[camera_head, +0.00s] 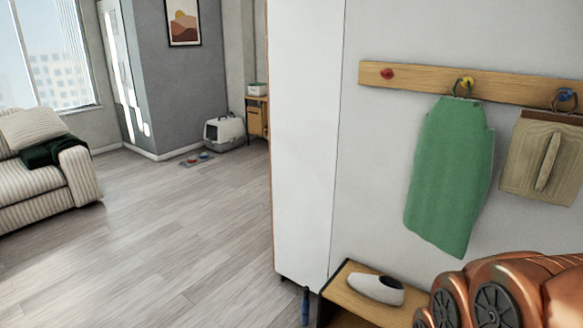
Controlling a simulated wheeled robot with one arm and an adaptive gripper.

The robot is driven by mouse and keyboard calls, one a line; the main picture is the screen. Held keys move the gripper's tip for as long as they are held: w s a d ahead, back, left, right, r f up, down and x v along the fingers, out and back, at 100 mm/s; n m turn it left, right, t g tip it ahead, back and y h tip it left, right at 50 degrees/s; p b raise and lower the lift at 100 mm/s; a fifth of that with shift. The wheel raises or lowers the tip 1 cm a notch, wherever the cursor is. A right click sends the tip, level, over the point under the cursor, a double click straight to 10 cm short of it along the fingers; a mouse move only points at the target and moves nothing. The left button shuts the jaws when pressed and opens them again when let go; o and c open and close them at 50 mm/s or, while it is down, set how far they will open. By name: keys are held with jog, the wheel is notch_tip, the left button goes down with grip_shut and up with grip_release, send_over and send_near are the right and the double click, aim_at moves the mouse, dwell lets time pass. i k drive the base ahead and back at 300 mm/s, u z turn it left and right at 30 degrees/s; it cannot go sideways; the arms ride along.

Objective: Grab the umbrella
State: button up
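A narrow dark blue object (305,307) stands upright at the bottom of the picture, between the tall white cabinet and the wooden bench. It may be the umbrella's handle or closed top; its lower part is cut off by the picture edge. No other umbrella shows. Copper-coloured links of my arm fill the bottom right corner. My gripper is not in view.
A white shoe-like object (376,288) lies on the wooden bench (345,301). A green cloth (450,175) and a beige bag (545,160) hang from the wooden hook rail (425,80). The white cabinet (305,140) stands left of the bench. Open floor (180,240) lies further left, before a sofa (45,185).

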aim_at(305, 319)
jog(key=u, duration=1.8)
jog(key=i, duration=2.35)
jog(key=z, duration=2.3)
